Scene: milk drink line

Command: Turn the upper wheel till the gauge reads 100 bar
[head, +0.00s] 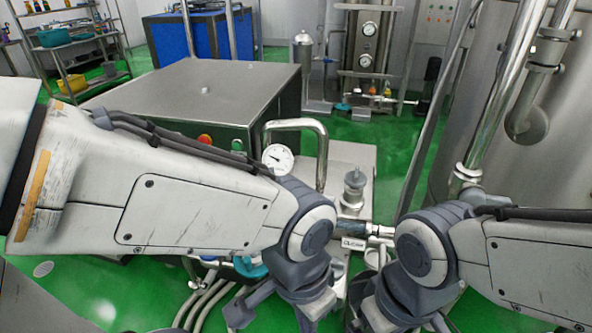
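A round white pressure gauge (278,159) faces me beside a bent steel pipe, just above my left wrist. Its needle and numbers are too small to read. A teal curved part (250,268) shows behind my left gripper; I cannot tell whether it is the upper wheel, and no wheel shows clearly. My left gripper (272,318) points down at the bottom centre, in front of the machine. My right gripper (402,322) points down to its right.
A steel cabinet (205,95) with red and green buttons stands behind my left arm. The steel machine top (345,155) carries a bent pipe (322,150) and an upright fitting (354,188). Hoses (205,305) run along the green floor at lower left. A large steel tank (540,170) is at right.

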